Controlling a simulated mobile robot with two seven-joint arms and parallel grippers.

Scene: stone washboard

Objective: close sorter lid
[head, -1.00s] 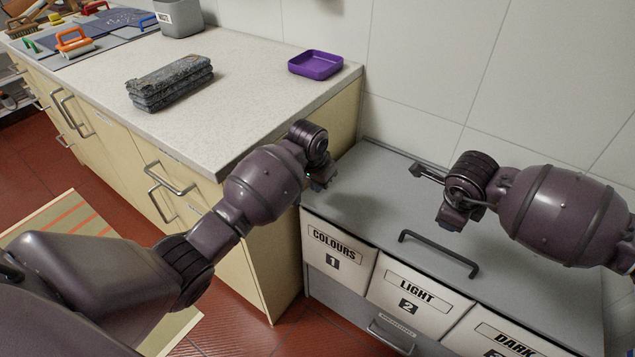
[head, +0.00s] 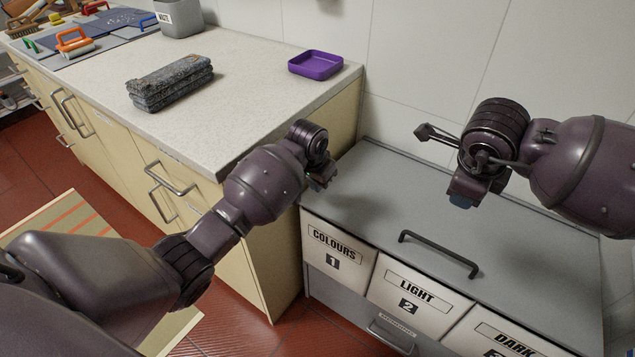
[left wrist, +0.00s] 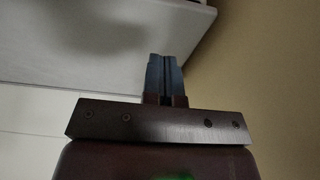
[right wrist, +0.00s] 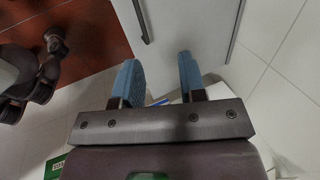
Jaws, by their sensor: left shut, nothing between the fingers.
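The sorter is a grey cabinet with white fronts marked COLOURS 1, LIGHT 2 (head: 410,302) and DARK. Its grey lid (head: 375,205) lies flat across the top, with a dark bar handle (head: 440,252) near the front edge. My right gripper (head: 461,201) is above the lid, behind the handle and apart from it. In the right wrist view its blue fingers (right wrist: 160,78) are spread with nothing between them. My left gripper (head: 324,184) is at the lid's left end, beside the counter. In the left wrist view its fingers (left wrist: 164,75) are together and empty.
The counter (head: 235,110) stands to the left, with folded dark cloth (head: 170,84), a purple tray (head: 316,65) and a grey bin (head: 180,17) on it. A tiled wall (head: 420,60) is close behind the sorter. The lid's top is clear.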

